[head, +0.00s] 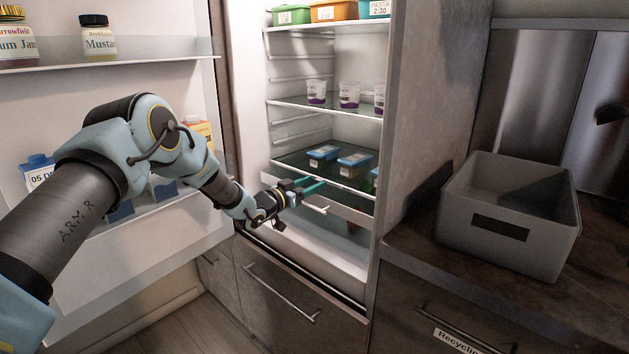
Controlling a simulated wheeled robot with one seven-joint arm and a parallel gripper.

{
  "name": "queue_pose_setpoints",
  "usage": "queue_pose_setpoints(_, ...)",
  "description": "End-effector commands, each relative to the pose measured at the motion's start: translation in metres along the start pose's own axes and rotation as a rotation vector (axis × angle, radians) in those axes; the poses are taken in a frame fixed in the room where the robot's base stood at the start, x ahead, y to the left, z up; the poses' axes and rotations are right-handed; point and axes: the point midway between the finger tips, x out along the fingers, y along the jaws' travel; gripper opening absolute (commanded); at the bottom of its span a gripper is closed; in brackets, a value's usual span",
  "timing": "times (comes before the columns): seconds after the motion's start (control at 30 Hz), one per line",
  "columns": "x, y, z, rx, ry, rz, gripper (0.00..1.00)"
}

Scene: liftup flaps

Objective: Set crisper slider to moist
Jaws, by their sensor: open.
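The fridge stands open, and its crisper drawer (345,217) sits low inside, below the lowest shelf (352,186). A pale bar (316,208) shows on the drawer front, close to my gripper. My gripper (314,187) reaches in from the left, at the height of the lowest shelf's front edge and the top of the drawer. It is open, and I see nothing held in it. I cannot make out the crisper slider, its setting or its labels; they are too small or hidden by my gripper. I cannot tell whether my gripper touches anything.
Blue-lidded containers (355,162) stand on the lowest shelf, and purple-and-white cups (349,95) on the shelf above. The open door (150,235) with jars and cartons is at the left, behind my arm. A grey bin (505,225) stands on the counter at right.

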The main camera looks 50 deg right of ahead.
Motion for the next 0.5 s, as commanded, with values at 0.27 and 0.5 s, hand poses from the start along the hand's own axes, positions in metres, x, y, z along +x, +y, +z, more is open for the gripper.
queue_pose_setpoints(0.27, 0.016, 0.000, 0.000, -0.001, 0.000, -0.001, 0.57)
queue_pose_setpoints(0.5, 0.016, 0.000, 0.000, -0.001, 0.000, -0.001, 0.56)
